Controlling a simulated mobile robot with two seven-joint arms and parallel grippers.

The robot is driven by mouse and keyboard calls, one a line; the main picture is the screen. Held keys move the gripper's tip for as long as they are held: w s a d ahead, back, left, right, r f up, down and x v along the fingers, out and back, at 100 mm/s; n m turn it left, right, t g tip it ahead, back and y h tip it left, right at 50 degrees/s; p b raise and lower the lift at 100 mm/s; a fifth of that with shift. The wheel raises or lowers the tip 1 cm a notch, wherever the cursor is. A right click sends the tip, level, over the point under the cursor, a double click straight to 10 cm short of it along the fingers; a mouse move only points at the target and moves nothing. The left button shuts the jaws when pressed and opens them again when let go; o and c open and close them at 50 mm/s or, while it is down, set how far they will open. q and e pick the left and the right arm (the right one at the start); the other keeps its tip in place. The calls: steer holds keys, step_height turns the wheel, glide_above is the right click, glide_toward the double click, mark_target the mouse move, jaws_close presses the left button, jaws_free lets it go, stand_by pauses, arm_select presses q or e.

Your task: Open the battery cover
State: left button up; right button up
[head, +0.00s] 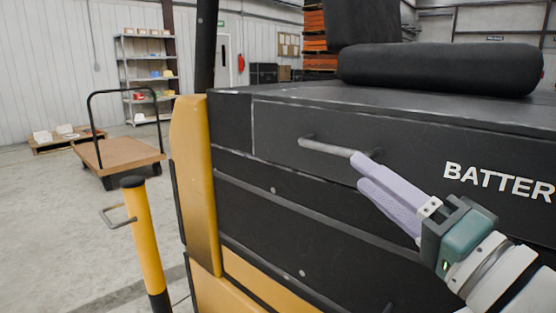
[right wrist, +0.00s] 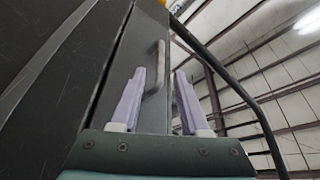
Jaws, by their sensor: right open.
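The black battery cover (head: 400,150) is the upper side panel of a yellow and black vehicle, with white lettering reading "BATTER" at the picture's edge. It looks shut. Its grey bar handle (head: 325,147) runs slantwise, its right end meeting my fingertip in the picture. My right gripper (head: 360,170) is open, its pale lilac fingers at the handle's right end. In the right wrist view, the handle (right wrist: 154,68) shows between the two fingertips of the gripper (right wrist: 160,72). I cannot tell whether a finger touches it. My left gripper is not in view.
A black cushion (head: 440,68) lies on top of the vehicle. A yellow post (head: 147,240) with a black cap stands left of the vehicle's yellow corner (head: 195,180). A flat cart (head: 118,152) and shelves (head: 148,78) stand farther back. Floor between is clear.

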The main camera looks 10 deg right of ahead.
mark_target(337, 153)
steer(key=x, duration=0.8)
steer(key=shift+w+a+r+b, duration=0.1)
steer(key=shift+w+b, duration=0.2)
steer(key=shift+b, duration=0.1)
steer(key=shift+c, duration=0.4)
jaws_close()
stand_by(0.5)
